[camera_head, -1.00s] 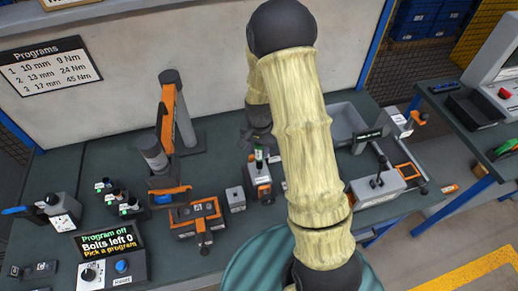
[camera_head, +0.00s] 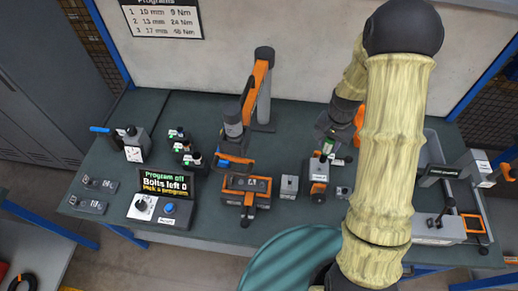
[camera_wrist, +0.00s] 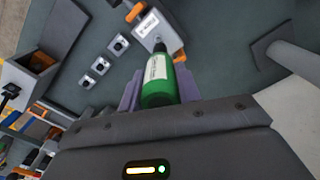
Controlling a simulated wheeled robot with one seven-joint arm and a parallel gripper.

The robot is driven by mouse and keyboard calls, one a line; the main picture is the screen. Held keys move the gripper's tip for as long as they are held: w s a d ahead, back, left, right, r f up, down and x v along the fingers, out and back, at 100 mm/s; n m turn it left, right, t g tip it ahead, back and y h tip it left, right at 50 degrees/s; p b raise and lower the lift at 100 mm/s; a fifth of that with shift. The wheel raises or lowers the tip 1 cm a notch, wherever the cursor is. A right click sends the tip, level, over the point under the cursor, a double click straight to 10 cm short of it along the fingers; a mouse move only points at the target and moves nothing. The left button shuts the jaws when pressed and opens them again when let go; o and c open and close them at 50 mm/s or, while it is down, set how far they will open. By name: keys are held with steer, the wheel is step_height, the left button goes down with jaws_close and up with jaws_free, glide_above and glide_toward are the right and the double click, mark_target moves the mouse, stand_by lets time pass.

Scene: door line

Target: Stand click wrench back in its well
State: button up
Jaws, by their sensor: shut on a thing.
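My gripper (camera_wrist: 160,100) is shut on a green handle with a white label (camera_wrist: 156,72), which I take to be the click wrench. Its dark end points at a grey-and-orange labelled block (camera_wrist: 146,26) on the bench. I cannot tell whether it is in that block or only above it. In the head view the green handle (camera_head: 327,147) shows just below my gripper (camera_head: 333,132), behind the block (camera_head: 317,178). My arm hides part of the bench right of it. I cannot tell which opening is the well.
The bench (camera_head: 285,222) also carries a small grey block (camera_head: 289,187), an orange-and-black fixture (camera_head: 246,190), an orange-armed stand (camera_head: 262,85) and a program display (camera_head: 166,184). A grey-and-orange station (camera_head: 438,228) stands at the right. Bare bench lies along the front.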

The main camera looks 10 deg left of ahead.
steer(key=f+n, duration=0.1)
steer(key=w+f+n+b, duration=0.1)
steer(key=n, duration=0.1)
steer(key=f+n+b, duration=0.1)
steer(key=n, duration=0.1)
steer(key=shift+w+f, duration=0.1)
steer(key=shift+w, duration=0.3)
steer(key=shift+w+f+n, duration=0.1)
steer(key=shift+n, duration=0.2)
steer(key=shift+d, duration=0.15)
